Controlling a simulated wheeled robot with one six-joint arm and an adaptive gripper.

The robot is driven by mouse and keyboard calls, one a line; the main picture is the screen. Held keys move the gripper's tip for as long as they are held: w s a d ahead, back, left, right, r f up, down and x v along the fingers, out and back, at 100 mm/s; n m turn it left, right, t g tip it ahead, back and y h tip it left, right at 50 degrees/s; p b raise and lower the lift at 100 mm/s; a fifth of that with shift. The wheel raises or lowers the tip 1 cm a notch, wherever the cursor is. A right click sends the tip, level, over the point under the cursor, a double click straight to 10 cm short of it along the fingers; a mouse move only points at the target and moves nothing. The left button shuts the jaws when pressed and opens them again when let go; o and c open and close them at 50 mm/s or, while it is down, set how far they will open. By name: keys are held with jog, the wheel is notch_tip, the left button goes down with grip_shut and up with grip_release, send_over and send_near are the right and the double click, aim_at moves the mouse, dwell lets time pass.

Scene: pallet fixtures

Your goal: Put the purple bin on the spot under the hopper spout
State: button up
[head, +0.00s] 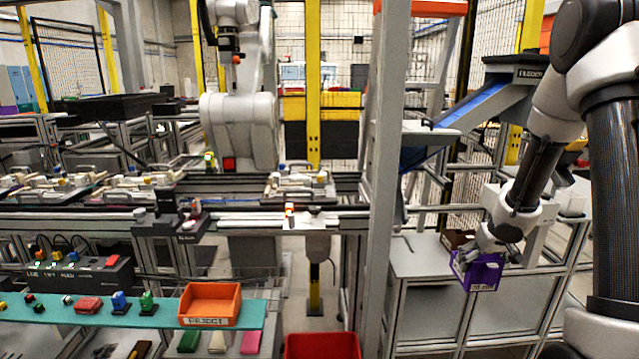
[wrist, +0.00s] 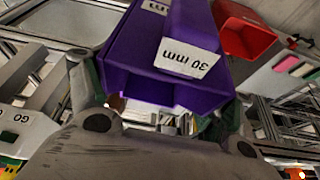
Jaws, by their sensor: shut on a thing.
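The purple bin (head: 482,275) hangs from my gripper (head: 492,247), at the right of the head view, in front of or over the grey cabinet top. I cannot tell its exact height above that surface. In the wrist view the purple bin (wrist: 140,45) fills the upper middle, with "30 mm" labels showing, and my gripper (wrist: 160,108) is shut on it. The hopper (head: 515,72) with a blue chute (head: 480,104) stands behind and above the bin. I cannot make out a marked spot beneath its spout.
The grey cabinet top (head: 425,262) is mostly bare left of the bin. A brown bin (head: 455,238) sits just behind the purple one. A grey upright post (head: 382,180) stands left. A red bin (head: 322,346) and an orange reject bin (head: 210,304) are farther left.

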jog(key=shift+w+d+m, duration=0.3)
jog(key=shift+w+d, duration=0.15)
jog(key=shift+d, duration=0.05)
jog(key=shift+w+r, duration=0.2)
jog(key=shift+w, duration=0.1)
jog(key=shift+m+h, duration=0.3)
jog(key=shift+m, duration=0.1)
jog(key=w+a, duration=0.2)
jog(key=a, duration=0.1)
jog(key=w+a, duration=0.1)
jog(key=a, duration=0.1)
jog(key=shift+w+a, duration=0.15)
jog(key=shift+w, duration=0.15)
jog(key=w+a+n, duration=0.1)
jog(key=w+a, duration=0.1)
jog(key=a, duration=0.7)
jog(key=shift+n+y, duration=0.3)
jog(key=shift+y, duration=0.1)
jog(key=s, duration=0.1)
jog(key=s+a+r, duration=0.1)
jog(key=s, duration=0.1)
jog(key=s+a+r, duration=0.1)
jog(key=shift+s, duration=0.4)
